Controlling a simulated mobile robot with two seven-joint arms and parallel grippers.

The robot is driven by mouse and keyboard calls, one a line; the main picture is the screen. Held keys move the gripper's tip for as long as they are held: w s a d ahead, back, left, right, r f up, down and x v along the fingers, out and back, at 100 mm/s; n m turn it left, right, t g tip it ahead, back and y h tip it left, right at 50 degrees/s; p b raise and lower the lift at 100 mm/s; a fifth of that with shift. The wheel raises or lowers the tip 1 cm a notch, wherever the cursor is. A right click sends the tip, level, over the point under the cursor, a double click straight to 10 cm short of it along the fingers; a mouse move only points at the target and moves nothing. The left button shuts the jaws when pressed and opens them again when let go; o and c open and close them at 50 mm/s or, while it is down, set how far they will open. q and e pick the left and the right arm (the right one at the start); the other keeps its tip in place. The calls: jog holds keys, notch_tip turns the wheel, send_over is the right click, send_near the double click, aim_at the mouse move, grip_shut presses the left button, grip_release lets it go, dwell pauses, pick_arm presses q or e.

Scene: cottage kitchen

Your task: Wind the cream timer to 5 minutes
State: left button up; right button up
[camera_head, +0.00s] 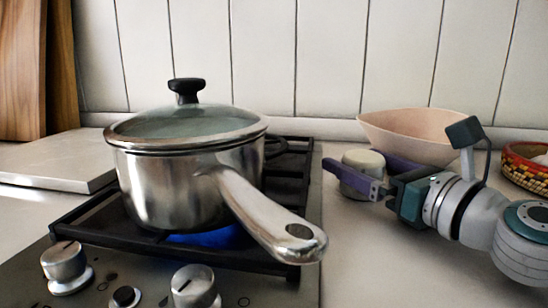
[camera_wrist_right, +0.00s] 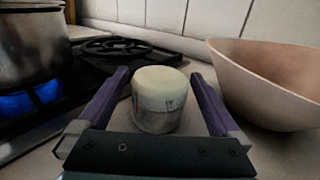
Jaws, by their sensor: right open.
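The cream timer (camera_head: 363,168) stands upright on the counter to the right of the stove. It has a cream top and a greyer lower part with small dark marks, seen in the right wrist view (camera_wrist_right: 160,98). My right gripper (camera_head: 355,175) comes in from the right with its purple fingers open. In the right wrist view the fingers (camera_wrist_right: 160,92) are on either side of the timer, with gaps showing on both sides. In the head view the near finger hides part of the timer. My left gripper is not in view.
A steel pot (camera_head: 185,185) with a glass lid sits over a lit blue flame, its handle pointing toward the timer side. A pinkish bowl (camera_head: 425,130) stands close behind my right gripper. A patterned basket (camera_head: 522,165) is at far right. The front counter is clear.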

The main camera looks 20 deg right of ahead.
jog(key=shift+c, duration=0.4)
jog(key=c, duration=1.2)
